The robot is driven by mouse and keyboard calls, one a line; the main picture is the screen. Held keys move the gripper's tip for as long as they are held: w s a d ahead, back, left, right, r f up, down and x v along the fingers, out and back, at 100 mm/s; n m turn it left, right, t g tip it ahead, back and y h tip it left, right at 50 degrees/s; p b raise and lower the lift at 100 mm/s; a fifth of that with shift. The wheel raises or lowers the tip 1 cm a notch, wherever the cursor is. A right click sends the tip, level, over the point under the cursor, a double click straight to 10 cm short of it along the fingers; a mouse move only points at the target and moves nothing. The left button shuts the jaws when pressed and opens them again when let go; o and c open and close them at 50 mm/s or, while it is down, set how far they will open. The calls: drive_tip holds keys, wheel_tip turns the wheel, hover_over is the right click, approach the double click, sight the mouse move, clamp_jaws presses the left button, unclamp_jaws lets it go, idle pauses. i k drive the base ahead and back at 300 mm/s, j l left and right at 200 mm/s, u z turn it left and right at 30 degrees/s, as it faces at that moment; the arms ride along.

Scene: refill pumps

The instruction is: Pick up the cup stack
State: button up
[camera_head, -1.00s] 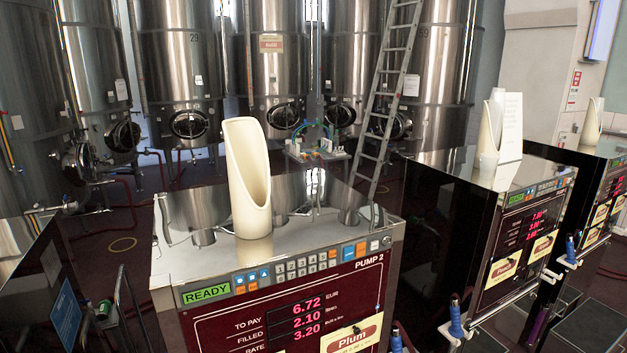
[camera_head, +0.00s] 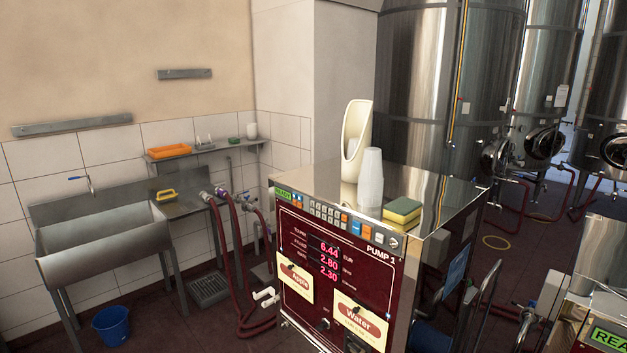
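A stack of white, translucent cups (camera_head: 371,178) stands upside down on the steel top of the pump marked PUMP 1 (camera_head: 440,192), near its front edge. A cream scoop-shaped holder (camera_head: 356,135) stands just behind the stack. A yellow and green sponge (camera_head: 402,210) lies to the right of the stack, near the front edge. My gripper is not in view.
A steel sink (camera_head: 100,240) and a shelf with an orange tray (camera_head: 171,151) are at the left wall. A blue bucket (camera_head: 111,325) and red hoses (camera_head: 238,262) are on the floor. Tall steel tanks (camera_head: 420,85) stand behind. Another pump (camera_head: 600,325) is at the lower right.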

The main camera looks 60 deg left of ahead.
sight(370, 185)
drive_tip(key=u, duration=1.85)
drive_tip(key=z, duration=1.45)
drive_tip(key=j, duration=0.85)
drive_tip(key=i+j, duration=0.1)
drive_tip(key=j, duration=0.7)
